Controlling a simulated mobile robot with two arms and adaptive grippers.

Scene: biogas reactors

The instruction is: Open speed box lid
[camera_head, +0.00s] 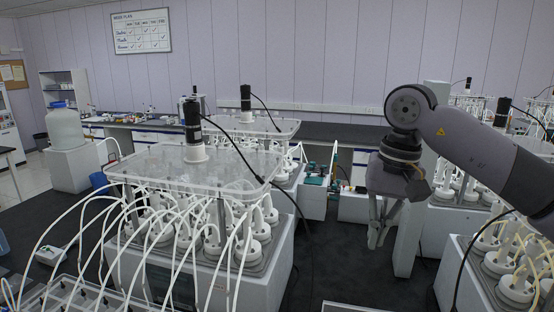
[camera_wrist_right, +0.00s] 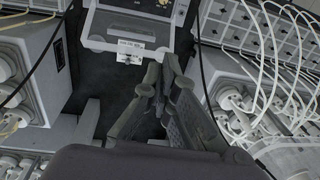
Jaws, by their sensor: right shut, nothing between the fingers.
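A small grey-white box (camera_wrist_right: 126,30) with a knob and a pale label on its front shows at the top of the right wrist view. It looks like the speed box, but its top is cut off by the frame, so I cannot tell how its lid stands. My right gripper (camera_head: 377,238) hangs pointing down at the right of the head view. Its fingers are together and empty. In the right wrist view the gripper (camera_wrist_right: 163,82) is apart from the box, with dark floor between them. My left gripper is not in view.
A reactor unit (camera_head: 262,262) with white-capped bottles, many white tubes and a clear top plate (camera_head: 190,165) stands left of centre. More reactor units stand at right and behind. A black cable hangs down near the centre. Dark floor (camera_head: 330,260) is open between units.

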